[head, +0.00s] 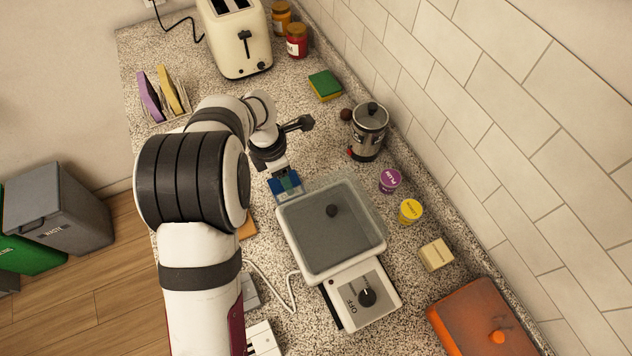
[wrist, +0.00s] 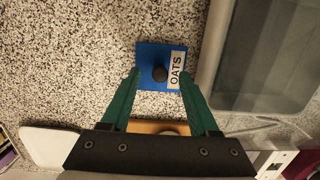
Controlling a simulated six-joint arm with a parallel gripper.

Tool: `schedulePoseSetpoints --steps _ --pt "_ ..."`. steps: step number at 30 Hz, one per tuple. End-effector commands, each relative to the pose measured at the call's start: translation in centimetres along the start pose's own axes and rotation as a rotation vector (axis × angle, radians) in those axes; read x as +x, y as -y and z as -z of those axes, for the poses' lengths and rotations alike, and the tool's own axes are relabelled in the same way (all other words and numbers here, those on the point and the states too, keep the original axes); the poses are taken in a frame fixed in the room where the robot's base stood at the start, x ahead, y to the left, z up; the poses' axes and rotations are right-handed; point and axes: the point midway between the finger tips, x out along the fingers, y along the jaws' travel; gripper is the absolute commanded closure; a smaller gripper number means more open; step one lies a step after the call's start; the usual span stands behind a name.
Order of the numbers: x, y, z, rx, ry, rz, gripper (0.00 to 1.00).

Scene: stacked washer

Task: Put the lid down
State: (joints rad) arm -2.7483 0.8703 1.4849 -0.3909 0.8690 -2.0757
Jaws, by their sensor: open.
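A blue square piece marked OATS (wrist: 149,54) with a dark round knob (wrist: 160,74) shows in the wrist view. It also shows in the head view (head: 287,186) at the left edge of a grey square tub (head: 290,240). I cannot tell how high it is above the counter. My gripper (wrist: 160,78) is open, with one green finger on each side of the knob and no clear contact. In the head view my gripper (head: 279,173) is over the blue piece. A grey, see-through cover with a dark knob (head: 332,210) lies over the tub.
The tub stands on a white appliance with an OFF dial (head: 367,297). A steel pot (head: 368,135), purple cup (head: 390,180), yellow cup (head: 411,211), cream block (head: 436,254) and orange box (head: 480,325) line the right. The speckled counter (head: 215,75) has free room behind my gripper.

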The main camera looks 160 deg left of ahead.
Motion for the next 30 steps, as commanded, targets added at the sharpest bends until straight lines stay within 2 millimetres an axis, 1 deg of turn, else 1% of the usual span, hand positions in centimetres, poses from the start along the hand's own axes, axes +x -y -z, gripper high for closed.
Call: schedulePoseSetpoints --steps 1,3,8,9,11,15,17,18,28,30 --pt "0.57 0.04 0.02 0.001 -0.001 0.001 0.39" --pt "0.86 -0.01 0.00 0.001 0.000 -0.001 0.39" --pt "0.84 -0.02 -0.01 0.001 0.000 -0.001 0.39" --pt "0.83 -0.01 -0.01 0.001 0.000 -0.001 0.46" --pt "0.82 -0.01 -0.01 0.001 0.000 -0.001 0.57" --pt "0.81 -0.01 -0.01 0.001 0.000 -0.001 0.82" --pt "0.81 -0.01 -0.01 0.001 0.000 -0.001 0.93" --pt "0.81 0.00 -0.01 0.001 0.000 -0.001 1.00" --pt "0.78 -0.01 -0.01 0.001 0.000 -0.001 1.00" --pt "0.35 -0.03 -0.08 0.001 0.000 -0.001 1.00"
